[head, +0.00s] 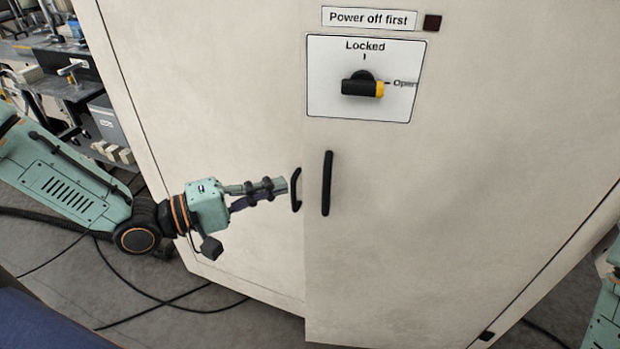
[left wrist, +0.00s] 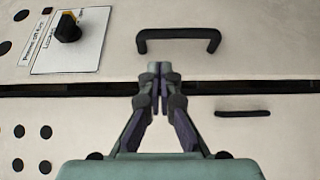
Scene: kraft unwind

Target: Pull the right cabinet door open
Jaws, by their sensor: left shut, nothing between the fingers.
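The right cabinet door (head: 420,230) stands slightly proud of the left door (head: 240,110). A dark gap shows along its edge in the left wrist view. Its black vertical handle (head: 327,183) also shows there (left wrist: 179,33). My left gripper (head: 282,186) is shut and empty, its tips at the gap (left wrist: 160,72), in front of the left door handle (head: 297,192) in the head view. It is not on the right handle. Whether the tips touch the door edge I cannot tell. My right gripper is out of view.
The rotary switch (head: 363,87) on the right door has its yellow end towards "Open". A "Power off first" label (head: 368,18) sits above it. Cables (head: 160,300) lie on the grey floor. Benches with equipment (head: 70,70) stand behind at the left.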

